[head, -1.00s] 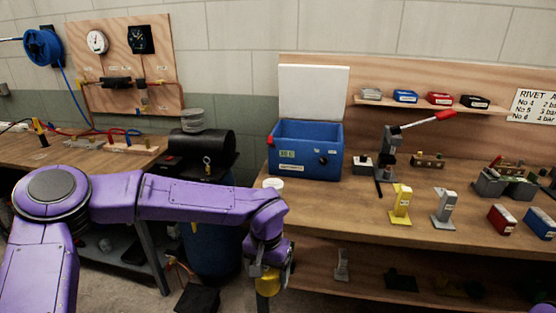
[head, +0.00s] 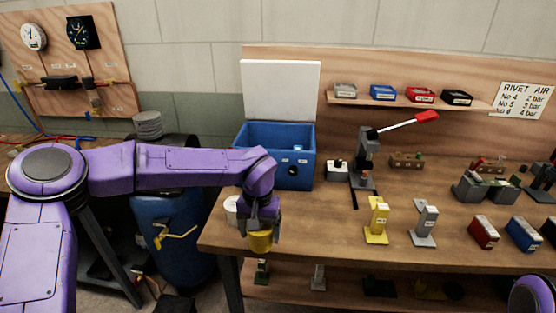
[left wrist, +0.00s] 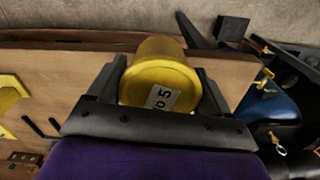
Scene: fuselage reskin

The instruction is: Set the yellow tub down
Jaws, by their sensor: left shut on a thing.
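The yellow tub (head: 260,241) is held in my left gripper (head: 262,222) near the left end of the wooden workbench. In the left wrist view the yellow tub (left wrist: 161,80) sits between the two dark fingers of my left gripper (left wrist: 163,88), with a white label reading "No 5" turned to the camera. The wooden bench top (head: 330,225) is under or just beside the tub; I cannot tell whether the tub touches it. My right gripper is not in view; only a purple part of my arm shows at the lower right corner.
A white tub (head: 231,210) stands just left of the gripper. A blue bin (head: 292,170) with its lid up is behind it. A yellow stand (head: 377,222) and a grey stand (head: 424,225) are to the right. Bare bench lies between the tub and the yellow stand.

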